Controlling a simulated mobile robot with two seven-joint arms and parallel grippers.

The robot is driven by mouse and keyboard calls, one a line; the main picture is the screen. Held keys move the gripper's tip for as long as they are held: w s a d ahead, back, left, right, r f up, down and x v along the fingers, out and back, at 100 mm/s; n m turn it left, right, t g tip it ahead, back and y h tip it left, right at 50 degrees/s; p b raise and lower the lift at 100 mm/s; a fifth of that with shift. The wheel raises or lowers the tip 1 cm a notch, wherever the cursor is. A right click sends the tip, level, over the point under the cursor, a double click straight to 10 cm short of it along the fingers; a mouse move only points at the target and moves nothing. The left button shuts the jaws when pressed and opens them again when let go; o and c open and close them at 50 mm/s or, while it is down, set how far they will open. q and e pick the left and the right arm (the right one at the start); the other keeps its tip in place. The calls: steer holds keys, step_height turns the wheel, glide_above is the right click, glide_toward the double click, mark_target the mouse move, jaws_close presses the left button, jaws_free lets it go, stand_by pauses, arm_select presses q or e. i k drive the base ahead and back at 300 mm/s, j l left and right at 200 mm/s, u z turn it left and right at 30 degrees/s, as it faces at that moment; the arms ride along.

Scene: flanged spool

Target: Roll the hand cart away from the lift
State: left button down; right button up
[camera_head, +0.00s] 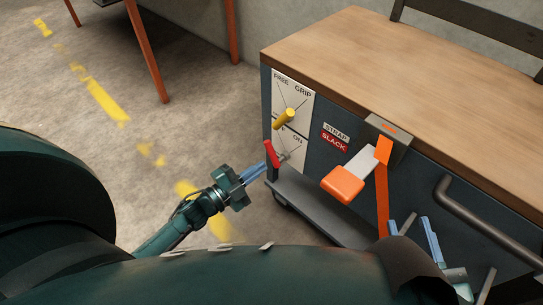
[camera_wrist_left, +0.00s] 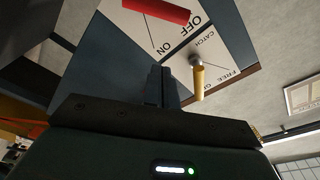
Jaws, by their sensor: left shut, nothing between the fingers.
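A wooden-topped unit (camera_head: 420,60) with a dark blue-grey body fills the right of the head view. A low grey ledge (camera_head: 315,212) with a caster below it runs along its foot. I cannot tell which part is the hand cart and which the lift. A bent dark handle (camera_head: 485,232) is on its front. My left gripper (camera_head: 264,167) is shut and empty, its fingertips close to the red lever (camera_head: 271,154); contact is unclear. In the wrist view its fingers (camera_wrist_left: 160,85) point at the lever panel. My right gripper (camera_head: 412,232) appears open near the handle, partly hidden.
An orange strap (camera_head: 382,200) and orange-ended pedal-like lever (camera_head: 343,184) hang in front. Clear floor (camera_head: 180,80) with worn yellow marks lies left; orange legs (camera_head: 146,50) stand behind.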

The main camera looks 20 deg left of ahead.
mark_target(466, 156)
steer(key=k+j, duration=0.65)
steer(key=k, duration=0.25)
